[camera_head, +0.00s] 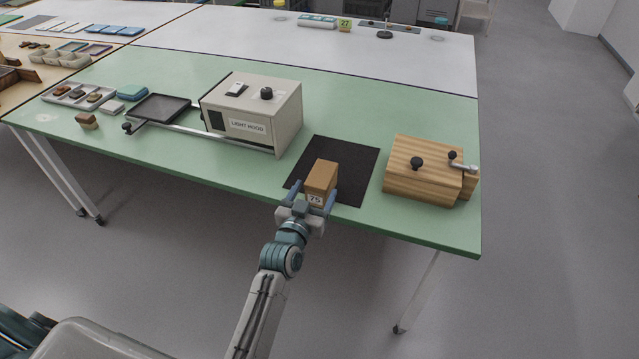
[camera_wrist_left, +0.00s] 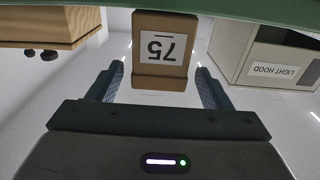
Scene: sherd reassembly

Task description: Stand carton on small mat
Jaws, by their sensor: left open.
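The brown carton (camera_head: 321,178), with a white "75" label, stands upright on the black mat (camera_head: 350,157), near the mat's front edge. In the left wrist view, which is upside down, the carton (camera_wrist_left: 164,48) shows between the tips of the open fingers (camera_wrist_left: 160,80). A small gap shows at the left finger; contact at the right one is unclear. The carton's underside and back are hidden. My right gripper is not in view.
The "LIGHT HOOD" box (camera_head: 253,112) stands left of the mat. A wooden block with knobs (camera_head: 425,170) stands to the right. A dark tray (camera_head: 158,108) and a sherd tray (camera_head: 78,95) lie farther left. The green table's front edge is close below the gripper.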

